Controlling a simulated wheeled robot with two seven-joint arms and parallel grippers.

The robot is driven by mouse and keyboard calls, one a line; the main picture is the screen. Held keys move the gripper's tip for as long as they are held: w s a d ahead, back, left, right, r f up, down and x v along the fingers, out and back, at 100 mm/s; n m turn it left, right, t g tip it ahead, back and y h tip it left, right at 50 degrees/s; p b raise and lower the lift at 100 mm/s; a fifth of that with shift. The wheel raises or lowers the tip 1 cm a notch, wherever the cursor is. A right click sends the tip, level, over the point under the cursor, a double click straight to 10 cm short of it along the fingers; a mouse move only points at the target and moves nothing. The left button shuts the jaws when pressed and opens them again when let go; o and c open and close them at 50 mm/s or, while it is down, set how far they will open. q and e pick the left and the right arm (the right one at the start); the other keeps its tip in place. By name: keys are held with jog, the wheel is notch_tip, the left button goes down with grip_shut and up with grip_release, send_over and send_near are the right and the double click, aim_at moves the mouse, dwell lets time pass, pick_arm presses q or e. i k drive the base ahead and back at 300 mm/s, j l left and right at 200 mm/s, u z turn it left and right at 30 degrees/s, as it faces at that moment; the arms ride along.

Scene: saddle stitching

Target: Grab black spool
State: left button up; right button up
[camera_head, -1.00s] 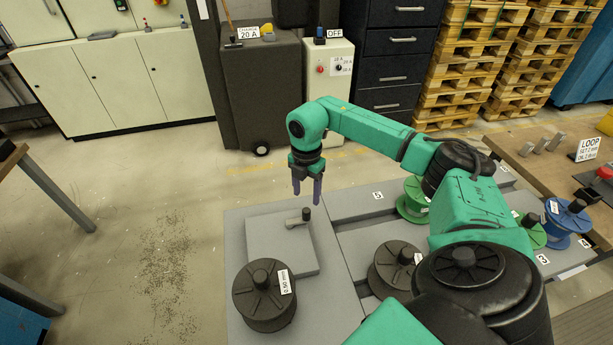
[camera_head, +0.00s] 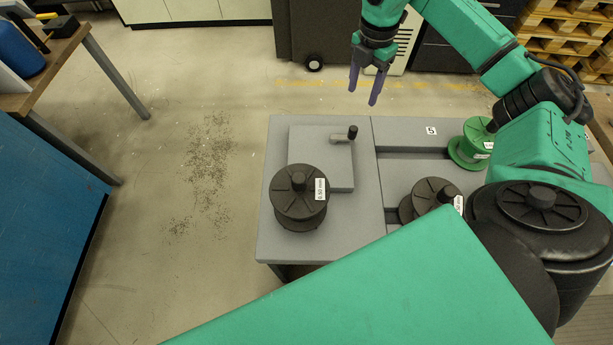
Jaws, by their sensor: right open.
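A black spool (camera_head: 299,205) with a white label stands upright on the near left part of the grey table, partly over a raised grey plate. A second black spool (camera_head: 428,196) stands to its right, partly hidden by my right arm. My right gripper (camera_head: 364,96) is open and empty, fingers pointing down, above and beyond the far edge of the table in the picture, apart from both spools. My left gripper is out of view.
The grey table (camera_head: 277,247) also bears a raised plate (camera_head: 340,172) with a small crank handle (camera_head: 345,134). A green spool (camera_head: 470,146) stands at the right. A workbench (camera_head: 50,60) and a blue cabinet (camera_head: 40,220) are at the left.

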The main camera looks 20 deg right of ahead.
aim_at(300, 193)
jog(key=k+j, duration=1.2)
jog(key=j, duration=0.15)
